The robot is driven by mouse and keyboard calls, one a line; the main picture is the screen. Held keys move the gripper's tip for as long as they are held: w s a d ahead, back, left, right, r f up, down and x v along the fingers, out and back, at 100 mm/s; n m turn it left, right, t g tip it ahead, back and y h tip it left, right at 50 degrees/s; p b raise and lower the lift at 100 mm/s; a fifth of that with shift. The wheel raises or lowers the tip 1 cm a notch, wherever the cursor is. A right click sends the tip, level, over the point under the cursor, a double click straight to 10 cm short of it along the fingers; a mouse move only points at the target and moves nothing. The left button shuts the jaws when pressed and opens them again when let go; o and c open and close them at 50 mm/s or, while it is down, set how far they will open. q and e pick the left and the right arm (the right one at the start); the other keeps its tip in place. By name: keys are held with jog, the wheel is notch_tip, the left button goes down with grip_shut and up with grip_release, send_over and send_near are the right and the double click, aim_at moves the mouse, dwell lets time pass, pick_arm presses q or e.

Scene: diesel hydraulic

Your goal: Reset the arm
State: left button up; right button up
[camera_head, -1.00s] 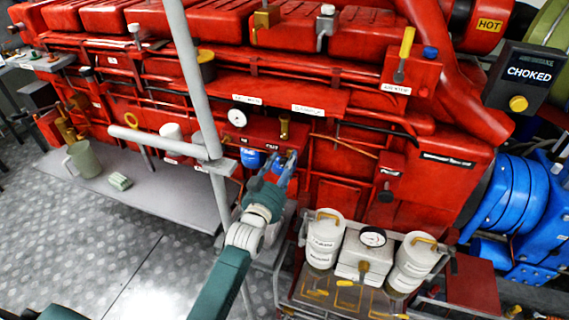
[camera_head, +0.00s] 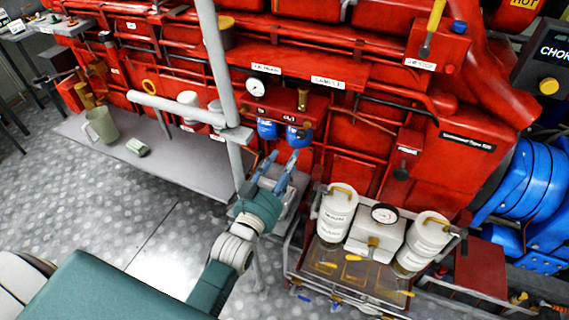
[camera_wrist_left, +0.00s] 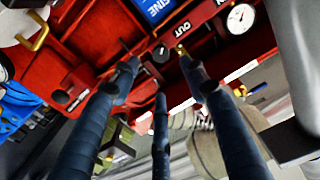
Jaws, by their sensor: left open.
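My left arm reaches up from the bottom of the head view, and its gripper (camera_head: 282,165) has blue-grey fingers spread apart with nothing between them. The fingertips are just below two blue filters, the left one (camera_head: 267,130) and the right one (camera_head: 299,137), on the red engine. I see a gap between the fingers and the filters in the picture; the exact distance is unclear. In the left wrist view the fingers of the gripper (camera_wrist_left: 160,80) are apart and empty, facing red engine parts. My right gripper is not in view.
A grey vertical post (camera_head: 214,70) with a side pipe stands just left of the gripper. A cart (camera_head: 345,270) with white canisters (camera_head: 337,213) and a gauge box (camera_head: 374,232) is to the right. A mug (camera_head: 102,126) stands on the grey ledge (camera_head: 185,165).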

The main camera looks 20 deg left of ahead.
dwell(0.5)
pick_arm(q)
jog(key=s+d+f+g, duration=0.1)
jog(key=s+f+g, duration=0.3)
jog(key=f, duration=0.8)
jog(key=s+f+g, duration=0.2)
jog(key=s+f, duration=0.4)
jog(key=f, duration=0.7)
jog(key=s+d+f+g, duration=0.15)
jog(key=s+f, duration=0.35)
jog(key=f, duration=0.7)
jog(key=s+a+f+g, duration=0.2)
jog(key=s+f, duration=0.4)
jog(key=s, duration=0.5)
jog(key=s+a+f+g, duration=0.1)
jog(key=s+f+g, duration=0.3)
jog(key=s+f, duration=0.3)
jog(key=s+a+f+g, duration=0.2)
jog(key=s+f, duration=0.4)
jog(key=s, duration=0.9)
jog(key=shift+s+a+f+g+y+b, duration=0.25)
jog(key=shift+s+a+g+y+b, duration=0.1)
jog(key=shift+g, duration=0.4)
